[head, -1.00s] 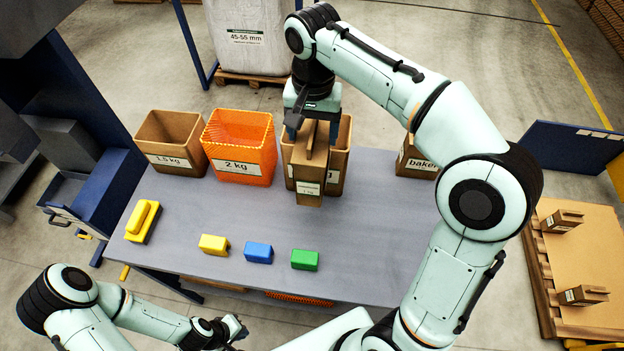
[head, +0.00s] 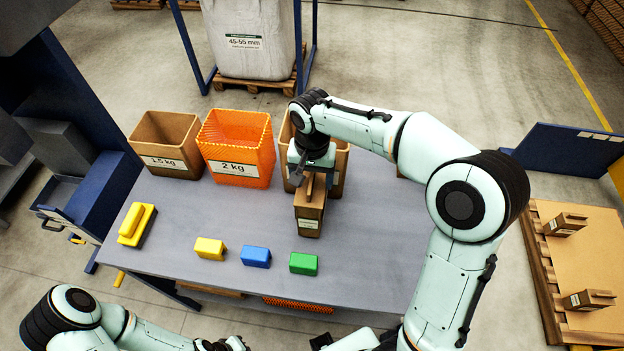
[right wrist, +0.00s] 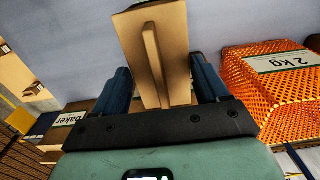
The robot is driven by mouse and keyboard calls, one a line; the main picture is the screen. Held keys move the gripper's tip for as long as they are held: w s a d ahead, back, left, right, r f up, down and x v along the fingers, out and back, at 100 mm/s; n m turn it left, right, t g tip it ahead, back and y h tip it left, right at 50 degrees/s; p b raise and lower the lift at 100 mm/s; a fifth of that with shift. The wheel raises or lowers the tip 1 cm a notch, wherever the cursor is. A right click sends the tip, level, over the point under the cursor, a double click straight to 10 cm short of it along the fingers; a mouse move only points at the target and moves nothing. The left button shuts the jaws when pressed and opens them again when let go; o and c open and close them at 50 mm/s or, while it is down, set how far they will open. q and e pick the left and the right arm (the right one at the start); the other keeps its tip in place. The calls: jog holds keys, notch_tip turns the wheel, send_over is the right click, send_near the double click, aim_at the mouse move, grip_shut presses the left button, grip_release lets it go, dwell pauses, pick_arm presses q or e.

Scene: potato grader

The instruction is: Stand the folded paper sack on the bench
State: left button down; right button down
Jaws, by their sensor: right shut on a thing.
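The brown folded paper sack (head: 309,217) is upright over the middle of the grey bench (head: 372,240), with a white label on its front. My right gripper (head: 311,172) is above it and shut on its upper part. In the right wrist view the sack (right wrist: 165,50) sits between the two blue fingers of the right gripper (right wrist: 164,88), its folded ridge running along the middle. I cannot tell whether its bottom touches the bench. My left gripper (head: 232,344) shows only partly at the bottom edge, and its jaws are unclear.
Behind the sack stands a brown crate (head: 341,165). To its left are the orange 2 kg crate (head: 237,180) and the 1.5 kg crate (head: 165,162). Yellow (head: 209,248), blue (head: 256,255) and green (head: 304,263) blocks lie in front. The bench's right part is clear.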

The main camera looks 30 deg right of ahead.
pick_arm(q)
jog(key=shift+s+f, duration=0.1)
pick_arm(e)
jog(key=shift+f, duration=0.55)
pick_arm(q)
jog(key=shift+f, duration=0.1)
pick_arm(e)
jog(key=shift+f, duration=0.1)
grip_release()
jog(key=shift+s+f, duration=0.1)
pick_arm(q)
jog(key=shift+s, duration=0.1)
pick_arm(e)
jog(key=shift+r, duration=0.4)
notch_tip(320, 180, up, 11)
jog(key=shift+f+p, duration=0.2)
jog(key=shift+p, duration=0.6)
pick_arm(q)
jog(key=w+r, duration=0.2)
jog(key=shift+w+r, duration=0.15)
jog(key=shift+r, duration=0.15)
pick_arm(e)
jog(key=shift+r, duration=0.5)
